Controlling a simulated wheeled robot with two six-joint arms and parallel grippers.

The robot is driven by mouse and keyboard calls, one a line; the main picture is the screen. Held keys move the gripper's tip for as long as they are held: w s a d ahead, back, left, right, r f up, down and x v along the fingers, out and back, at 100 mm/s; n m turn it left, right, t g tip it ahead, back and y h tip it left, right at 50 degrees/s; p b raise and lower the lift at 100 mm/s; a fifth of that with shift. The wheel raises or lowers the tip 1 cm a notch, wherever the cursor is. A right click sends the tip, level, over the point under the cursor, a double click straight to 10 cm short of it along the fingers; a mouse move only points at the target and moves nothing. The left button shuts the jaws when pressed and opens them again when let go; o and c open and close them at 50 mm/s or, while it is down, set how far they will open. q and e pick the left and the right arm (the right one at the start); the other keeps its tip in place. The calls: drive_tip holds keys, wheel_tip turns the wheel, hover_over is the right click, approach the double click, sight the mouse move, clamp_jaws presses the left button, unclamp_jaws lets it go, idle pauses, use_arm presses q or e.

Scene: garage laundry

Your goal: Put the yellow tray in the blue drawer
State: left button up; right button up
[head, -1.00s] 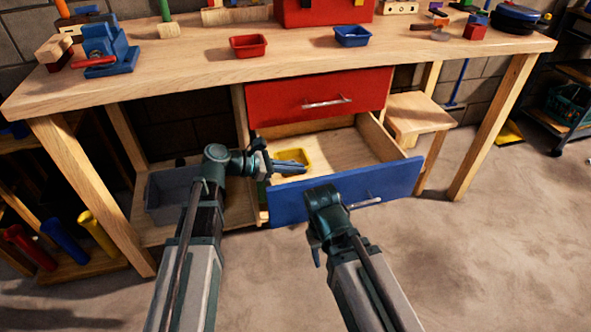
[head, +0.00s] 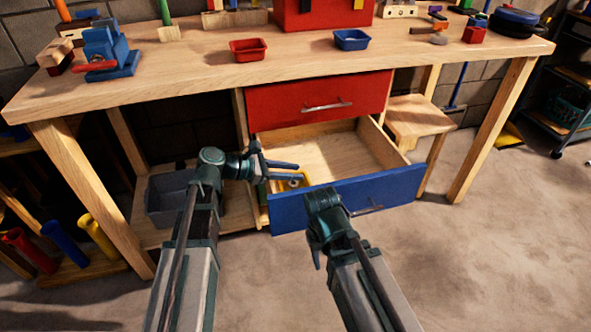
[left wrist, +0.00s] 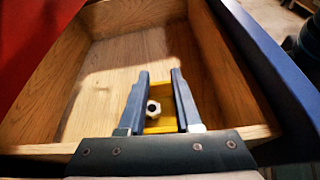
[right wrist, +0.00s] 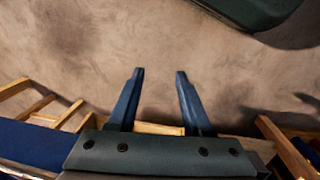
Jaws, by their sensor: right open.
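The yellow tray (head: 308,177) is inside the open blue drawer (head: 345,197), at its front left, partly hidden by my left gripper and the drawer front. A metal nut (left wrist: 153,108) shows in the tray (left wrist: 161,127) in the left wrist view. My left gripper (head: 283,165) is over the drawer's left side. Its fingers (left wrist: 160,75) are apart, with the tray below and between them; no grip shows. My right gripper (head: 317,255) is in front of the drawer, pointing down. In the right wrist view its fingers (right wrist: 160,75) are open and empty over the floor.
The red drawer (head: 325,103) above is shut. A wooden stool (head: 415,118) stands right of the blue drawer. A grey bin (head: 168,195) is on the lower shelf at left. Red (head: 249,49) and blue (head: 351,39) trays stand on the bench. The drawer's rear and right are clear.

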use_arm(q)
drive_tip(key=p+v, duration=0.3)
drive_tip(key=v, duration=0.8)
use_arm(e)
wheel_tip(320, 180, up, 4)
drive_tip(key=shift+r, duration=0.1)
